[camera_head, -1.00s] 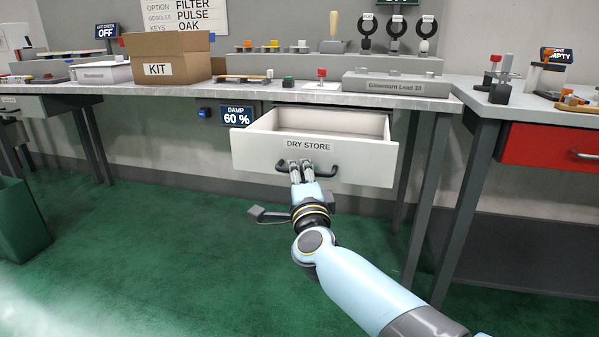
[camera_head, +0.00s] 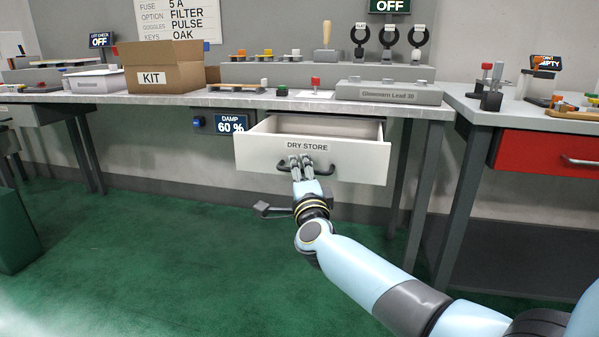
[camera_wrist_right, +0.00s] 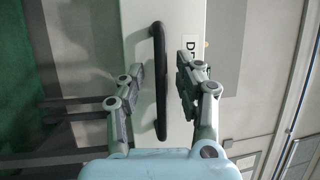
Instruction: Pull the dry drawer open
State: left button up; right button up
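The dry drawer (camera_head: 260,152), white and labelled DRY STORE, stands pulled out from under the bench in the head view, and its inside looks empty. Its dark bar handle (camera_head: 326,170) is on the front face. My right gripper (camera_head: 300,161) is at the handle and hides its middle. In the right wrist view the handle (camera_wrist_right: 158,80) runs between the two fingers of my right gripper (camera_wrist_right: 160,66). Gaps show on both sides, so the fingers are apart and not clamped. My left gripper is not in view.
The bench top (camera_head: 225,98) carries a KIT box (camera_head: 170,77) and a grey Glosmann Lead block (camera_head: 388,93). A DAMP 60 % display (camera_head: 231,123) hangs left of the drawer. A red drawer (camera_head: 545,152) is at the right. The green floor in front is clear.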

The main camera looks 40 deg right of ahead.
jog(key=v, duration=1.2)
jog(key=s+a+f+n+g+y+p, duration=0.15)
jog(key=s+f+n, duration=0.35)
jog(key=f, duration=0.5)
jog(key=s+a+f+n+g+y, duration=0.1)
jog(key=s+f+n+g+y, duration=0.2)
jog(key=s+f, duration=0.55)
jog(key=s+a+f+n+g+y+p, duration=0.1)
jog(key=s+f+n+g+y, duration=0.25)
jog(key=f, duration=0.75)
jog(key=s+f+n+g, duration=0.3)
jog(key=s+f, duration=0.2)
jog(key=s, duration=0.6)
jog(key=s+f+n+g, duration=0.3)
jog(key=s+f+n, duration=0.1)
jog(key=s, duration=0.8)
jog(key=s+f+n+g+p, duration=0.1)
jog(key=s+f+n+g, duration=0.2)
jog(key=s, duration=0.8)
notch_tip(320, 180, down, 3)
jog(key=shift+s+r+n, duration=0.15)
jog(key=shift+s+n, duration=0.1)
jog(key=shift+n, duration=0.4)
